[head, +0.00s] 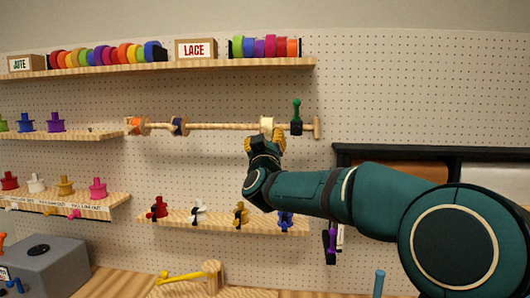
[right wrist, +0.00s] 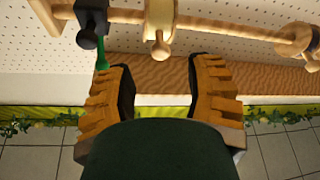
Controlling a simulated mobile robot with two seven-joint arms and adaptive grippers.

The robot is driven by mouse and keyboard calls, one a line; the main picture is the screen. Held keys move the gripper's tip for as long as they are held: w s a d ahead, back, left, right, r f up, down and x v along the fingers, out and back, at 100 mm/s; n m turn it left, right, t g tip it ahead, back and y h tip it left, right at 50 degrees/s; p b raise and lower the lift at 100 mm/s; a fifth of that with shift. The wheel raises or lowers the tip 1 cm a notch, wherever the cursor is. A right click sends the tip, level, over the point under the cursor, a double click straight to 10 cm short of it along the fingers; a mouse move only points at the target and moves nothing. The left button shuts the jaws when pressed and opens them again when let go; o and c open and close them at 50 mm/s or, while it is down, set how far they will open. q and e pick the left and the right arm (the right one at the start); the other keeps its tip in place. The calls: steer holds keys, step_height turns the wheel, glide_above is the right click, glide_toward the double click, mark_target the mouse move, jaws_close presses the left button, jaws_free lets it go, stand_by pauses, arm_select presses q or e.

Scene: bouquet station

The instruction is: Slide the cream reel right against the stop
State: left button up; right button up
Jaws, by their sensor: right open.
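The cream reel (head: 267,123) sits on the wooden rod (head: 222,127) toward its right end. The stop (head: 297,128), a black block with a green handle on top, is on the rod just right of it, with a short gap of bare rod between. My right gripper (head: 258,145) is just below the cream reel. In the right wrist view, my right gripper (right wrist: 160,88) is open and empty, the cream reel (right wrist: 160,20) and its small knob are beyond the fingertips, and the stop (right wrist: 91,28) is at the left. My left gripper is out of view.
An orange reel (head: 137,126) and a blue reel (head: 179,126) are farther left on the rod. A shelf of colored spools (head: 190,68) runs above. A lower shelf (head: 210,219) holds several small colored clips. The rod between the blue and cream reels is clear.

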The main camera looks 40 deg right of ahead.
steer(key=v, duration=0.6)
steer(key=shift+s+f, duration=0.1)
